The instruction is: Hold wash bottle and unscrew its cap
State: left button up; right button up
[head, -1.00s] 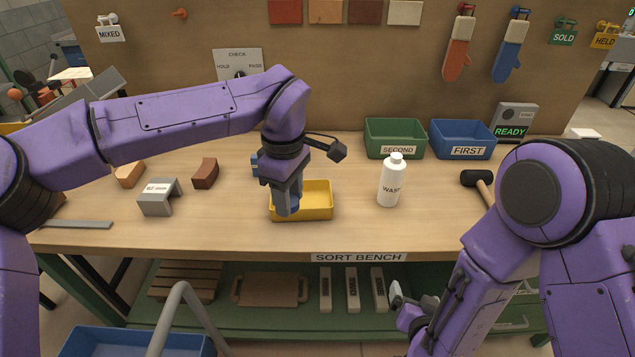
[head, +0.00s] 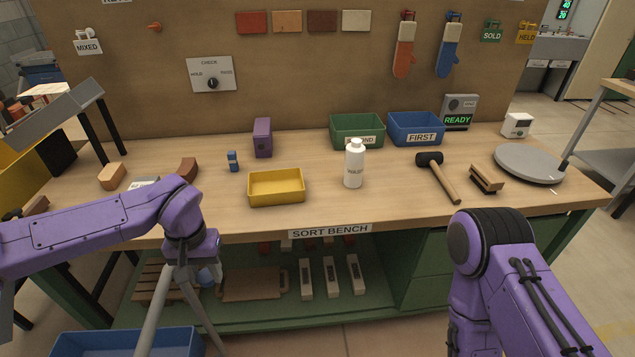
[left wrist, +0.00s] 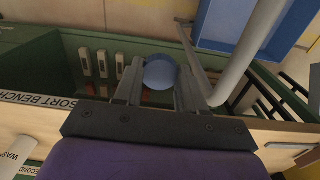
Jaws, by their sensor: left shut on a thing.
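The white wash bottle (head: 354,168) stands upright on the bench, right of the yellow tray, with its white cap (head: 356,144) on top. Part of the bottle also shows at the lower left edge of the left wrist view (left wrist: 14,160). My left gripper (head: 207,276) is low in front of the bench's front edge, well away from the bottle. It is shut on a blue round thing (left wrist: 160,72), which shows between the fingers in the left wrist view. My right arm is at the lower right in the head view; its gripper is out of frame.
A yellow tray (head: 276,197) stands left of the bottle. Green (head: 343,140) and blue (head: 402,139) bins stand behind it. A mallet (head: 440,178), a brush (head: 486,180) and a round grey plate (head: 528,164) lie to the right. A blue crate (head: 75,348) is on the floor.

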aim_at(355, 152)
jog(key=u, duration=0.05)
jog(key=k, duration=0.75)
jog(key=z, duration=1.2)
jog(key=i, duration=1.6)
jog(key=u, duration=0.3)
